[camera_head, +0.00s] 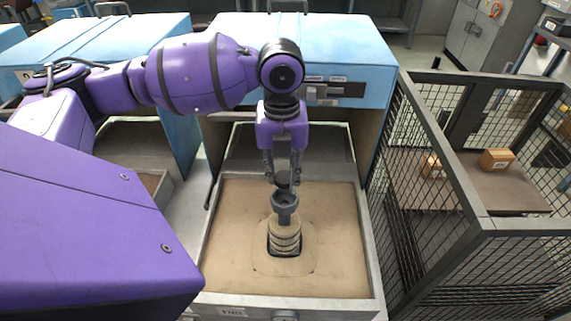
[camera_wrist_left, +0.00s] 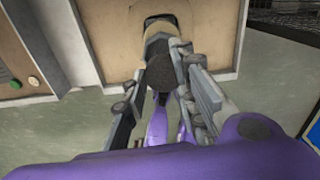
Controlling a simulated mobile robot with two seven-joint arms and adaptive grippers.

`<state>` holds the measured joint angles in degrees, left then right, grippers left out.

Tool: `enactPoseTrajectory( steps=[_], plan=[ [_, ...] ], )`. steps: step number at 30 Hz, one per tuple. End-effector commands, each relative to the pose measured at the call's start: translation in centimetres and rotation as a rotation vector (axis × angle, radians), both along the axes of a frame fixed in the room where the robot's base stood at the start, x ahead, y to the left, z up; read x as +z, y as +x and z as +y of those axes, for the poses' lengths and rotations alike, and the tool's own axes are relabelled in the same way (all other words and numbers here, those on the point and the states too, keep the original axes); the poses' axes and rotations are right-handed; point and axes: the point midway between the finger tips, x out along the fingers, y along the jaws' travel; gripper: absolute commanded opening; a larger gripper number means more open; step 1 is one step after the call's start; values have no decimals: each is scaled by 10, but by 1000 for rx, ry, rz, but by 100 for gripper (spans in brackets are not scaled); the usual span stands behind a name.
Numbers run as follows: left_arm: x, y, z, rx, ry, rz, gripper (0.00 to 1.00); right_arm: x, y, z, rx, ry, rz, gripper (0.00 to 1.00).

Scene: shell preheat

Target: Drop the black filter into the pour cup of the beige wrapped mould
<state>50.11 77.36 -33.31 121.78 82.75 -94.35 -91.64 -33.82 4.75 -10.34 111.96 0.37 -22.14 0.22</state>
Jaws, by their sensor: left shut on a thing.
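The beige wrapped mould (camera_head: 285,243) stands upright in a sand-filled box, its lower part in a hole in the sand. Its grey pour cup (camera_head: 285,202) is on top and faces up. My left gripper (camera_head: 283,177) points down just above the cup and is shut on the black filter (camera_head: 283,183). In the left wrist view the dark filter (camera_wrist_left: 160,72) shows between the two fingers, with the beige mould (camera_wrist_left: 158,40) beyond it. I cannot tell whether the filter touches the cup rim. My right gripper is not in view.
The sand box (camera_head: 374,272) has a raised grey rim around the mould. A blue cabinet (camera_head: 340,50) stands behind it. A black mesh cage (camera_head: 440,215) with small cartons (camera_head: 496,159) inside stands close on the right. The sand around the mould is clear.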

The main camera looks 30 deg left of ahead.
Motion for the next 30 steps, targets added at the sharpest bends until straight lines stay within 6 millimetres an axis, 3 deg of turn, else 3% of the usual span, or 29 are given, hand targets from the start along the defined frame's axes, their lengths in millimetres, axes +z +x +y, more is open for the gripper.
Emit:
enactPoseTrajectory(
  steps=[5,16,30],
  plan=[
    [-19,-1,0,0,1,6,12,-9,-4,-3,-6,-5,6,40],
    [-43,0,0,0,-1,1,12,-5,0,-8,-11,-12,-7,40],
    [-49,0,0,0,-1,-1,12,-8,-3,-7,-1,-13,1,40]
  ],
)
